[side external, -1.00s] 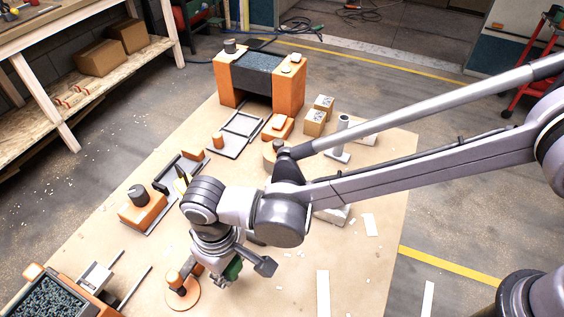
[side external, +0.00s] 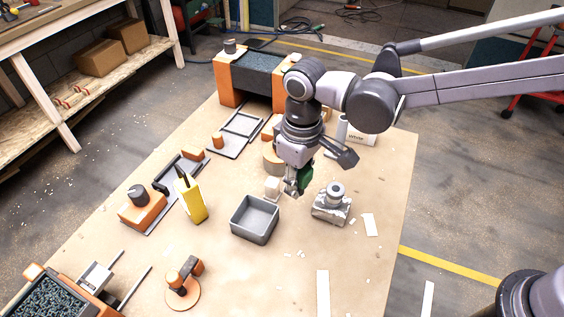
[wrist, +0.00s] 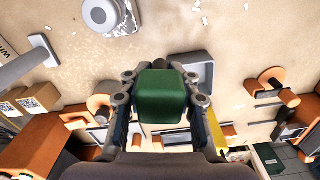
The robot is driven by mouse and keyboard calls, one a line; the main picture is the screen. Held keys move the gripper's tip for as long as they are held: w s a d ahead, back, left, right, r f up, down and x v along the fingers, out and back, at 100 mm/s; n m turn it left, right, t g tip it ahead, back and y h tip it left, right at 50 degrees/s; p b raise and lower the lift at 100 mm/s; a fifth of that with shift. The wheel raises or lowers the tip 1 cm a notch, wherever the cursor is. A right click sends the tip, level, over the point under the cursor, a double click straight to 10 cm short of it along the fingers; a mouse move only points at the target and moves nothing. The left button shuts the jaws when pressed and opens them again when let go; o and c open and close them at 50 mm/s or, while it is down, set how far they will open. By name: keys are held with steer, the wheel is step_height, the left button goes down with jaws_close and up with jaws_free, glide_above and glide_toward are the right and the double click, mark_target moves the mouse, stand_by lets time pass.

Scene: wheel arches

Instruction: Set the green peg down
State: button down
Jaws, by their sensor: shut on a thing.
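The green peg is a dark green block with rounded edges, large in the middle of the wrist view (wrist: 162,98). In the side external view only part of the green peg (side external: 306,178) shows beside the fingers. My gripper (side external: 296,186) is shut on it, with a finger on either side in the wrist view. The gripper points down, between the grey open-topped box (side external: 254,222) and the grey machined part with a round top (side external: 331,205). The peg's lower end and its exact height over the table are hard to tell.
A yellow upright object (side external: 190,200) stands left of the grey box. A small pale block (side external: 272,187) is close by my gripper. An orange disc with a fixture (side external: 183,285) lies at the front left. The table's (side external: 255,280) front middle is mostly clear.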

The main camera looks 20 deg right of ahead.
steer(key=d+m, duration=0.7)
steer(key=d, duration=2.8)
glide_above(375, 179)
step_height(375, 179, down, 7)
steer(key=shift+f, duration=2)
steer(key=shift+f, duration=0.1)
steer(key=c, duration=1)
jaws_free()
